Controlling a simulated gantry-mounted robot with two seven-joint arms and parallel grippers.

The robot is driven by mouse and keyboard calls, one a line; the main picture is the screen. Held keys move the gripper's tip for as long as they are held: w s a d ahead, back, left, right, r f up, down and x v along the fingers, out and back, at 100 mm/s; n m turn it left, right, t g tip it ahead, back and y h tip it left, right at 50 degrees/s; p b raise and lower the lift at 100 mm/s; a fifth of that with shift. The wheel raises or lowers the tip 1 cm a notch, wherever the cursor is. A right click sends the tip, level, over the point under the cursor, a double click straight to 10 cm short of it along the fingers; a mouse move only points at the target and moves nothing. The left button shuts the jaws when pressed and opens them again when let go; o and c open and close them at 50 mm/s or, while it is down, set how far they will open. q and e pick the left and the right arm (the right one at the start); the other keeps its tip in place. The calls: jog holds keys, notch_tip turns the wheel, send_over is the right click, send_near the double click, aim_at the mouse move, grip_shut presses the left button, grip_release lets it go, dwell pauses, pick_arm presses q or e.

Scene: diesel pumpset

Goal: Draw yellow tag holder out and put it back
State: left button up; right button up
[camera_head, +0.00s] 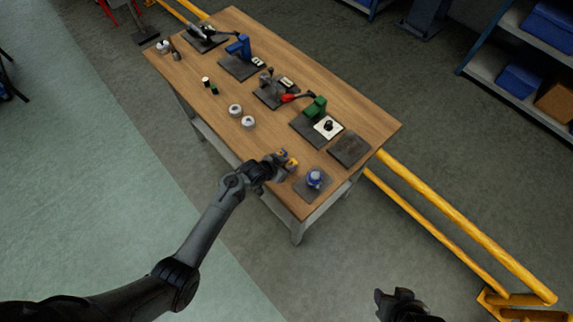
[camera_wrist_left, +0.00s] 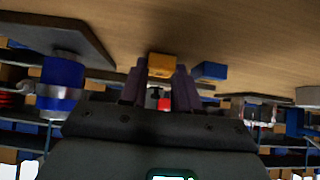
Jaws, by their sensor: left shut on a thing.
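The yellow tag holder (camera_wrist_left: 162,66) is a small yellow block between the two fingers of my left gripper (camera_wrist_left: 160,84) in the left wrist view. The fingers are shut on it. I cannot tell whether the holder touches the table. A small blue block (camera_wrist_left: 210,71) sits beside it, just outside the fingers. My right gripper (camera_head: 396,303) is away from the table at the bottom of the head view; its opening is unclear.
A blue and silver device on a dark plate (camera_head: 314,180) stands just right of my left gripper. A bare dark plate (camera_head: 349,149) and a green device (camera_head: 315,108) are farther back. Two round pale parts (camera_head: 242,117) lie to the left. Yellow rails (camera_head: 460,225) run right of the table.

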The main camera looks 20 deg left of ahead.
dwell(0.3)
pick_arm(q)
jog(key=o, duration=0.9)
jog(key=shift+p+v, duration=1.05)
jog(key=shift+p, duration=0.35)
jog(key=shift+p+v, duration=1.5)
jog(key=shift+p, duration=0.15)
notch_tip(320, 180, up, 8)
jog(key=p, duration=0.8)
jog(key=shift+f, duration=0.1)
